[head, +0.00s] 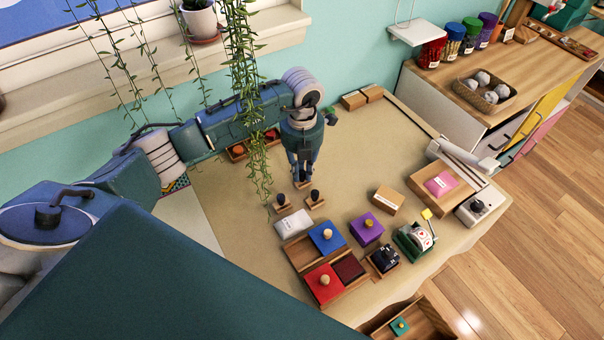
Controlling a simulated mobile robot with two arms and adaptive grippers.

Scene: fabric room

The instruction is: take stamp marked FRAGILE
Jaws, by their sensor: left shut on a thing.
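My left gripper (302,177) points down over the table, its fingers closed on a small stamp whose wooden base (303,185) shows just below the fingertips. Most of that stamp is hidden by the fingers, and any marking is too small to read. Two more stamps with dark handles and wooden bases stand just in front of the gripper, one on the left (283,204) and one on the right (315,199). Their markings cannot be read either. I cannot tell whether the held stamp touches the table. My right gripper is out of view.
A wooden tray (296,261) holds blue, red and dark red pads. A white packet (293,223), a purple knobbed box (367,230), a cardboard box (388,200) and a green-based dispenser (413,243) stand nearby. Hanging vines (255,140) cross before my arm.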

